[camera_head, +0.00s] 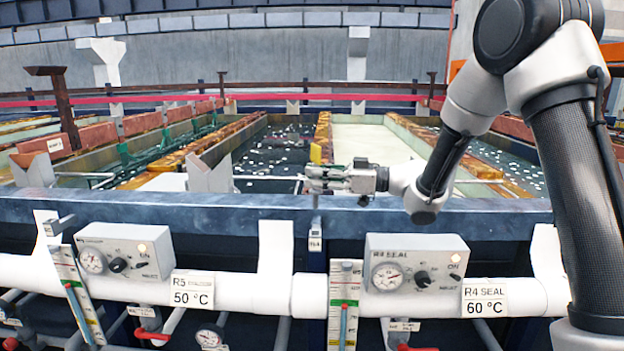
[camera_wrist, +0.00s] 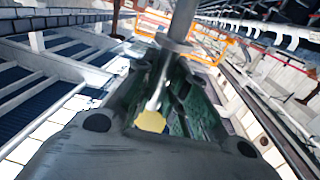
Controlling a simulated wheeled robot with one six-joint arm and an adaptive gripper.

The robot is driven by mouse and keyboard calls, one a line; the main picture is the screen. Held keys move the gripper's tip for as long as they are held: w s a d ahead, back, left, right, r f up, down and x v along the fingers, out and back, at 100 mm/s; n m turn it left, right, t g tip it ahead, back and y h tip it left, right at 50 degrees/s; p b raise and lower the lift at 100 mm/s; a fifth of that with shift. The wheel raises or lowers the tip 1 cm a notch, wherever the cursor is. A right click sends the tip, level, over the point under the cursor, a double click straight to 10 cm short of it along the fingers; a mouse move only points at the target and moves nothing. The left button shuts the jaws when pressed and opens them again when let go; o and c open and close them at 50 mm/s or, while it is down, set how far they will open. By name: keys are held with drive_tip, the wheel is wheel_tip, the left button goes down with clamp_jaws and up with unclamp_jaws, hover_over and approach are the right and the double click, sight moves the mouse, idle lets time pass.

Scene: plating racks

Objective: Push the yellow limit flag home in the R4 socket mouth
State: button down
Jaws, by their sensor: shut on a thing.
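The yellow limit flag (camera_head: 316,153) shows as a small plate just above my gripper (camera_head: 311,180) in the head view. In the wrist view the flag (camera_wrist: 150,121) is a yellow plate on a thin grey stem, between the fingers. My gripper (camera_wrist: 172,68) is shut on the flag. Below the gripper in the head view, a short grey upright (camera_head: 316,202) stands at the tank's front rim, above a small white label too small to read. The R4 socket mouth cannot be made out, so I cannot tell how deep the stem sits.
The blue front rim (camera_head: 430,210) of the tanks runs below my gripper. The R4 SEAL control box (camera_head: 417,262) is below right, the R5 box (camera_head: 125,252) at left. A white bracket (camera_head: 210,178) stands left of my gripper. Dark liquid (camera_head: 270,160) lies behind.

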sight(317, 206)
idle(0.3)
drive_tip(key=shift+f, duration=2.85)
drive_tip(key=shift+f, duration=2.15)
drive_tip(key=shift+r, duration=1.8)
drive_tip(key=shift+f, duration=1.8)
